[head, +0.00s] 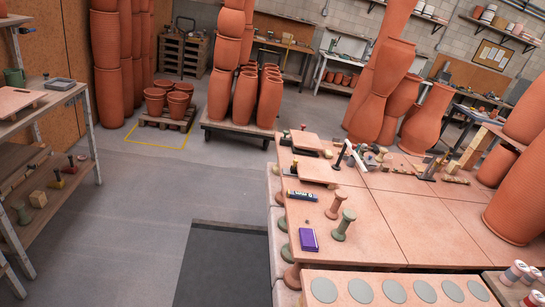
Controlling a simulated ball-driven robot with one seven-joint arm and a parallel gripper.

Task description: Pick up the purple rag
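A small purple item (309,240), which looks like a folded rag, lies flat near the left edge of the terracotta-coloured worktable (385,235). It is uncovered and nothing rests on it. A green spool-shaped piece (343,226) stands just to its right, and a reddish spool-shaped piece (336,203) stands behind it. My gripper does not show in this view.
A board with grey discs (395,291) is at the table's front. Tall clay pots (425,118) stand behind the table. A shelf (40,160) is at left; grey floor (150,215) lies open between.

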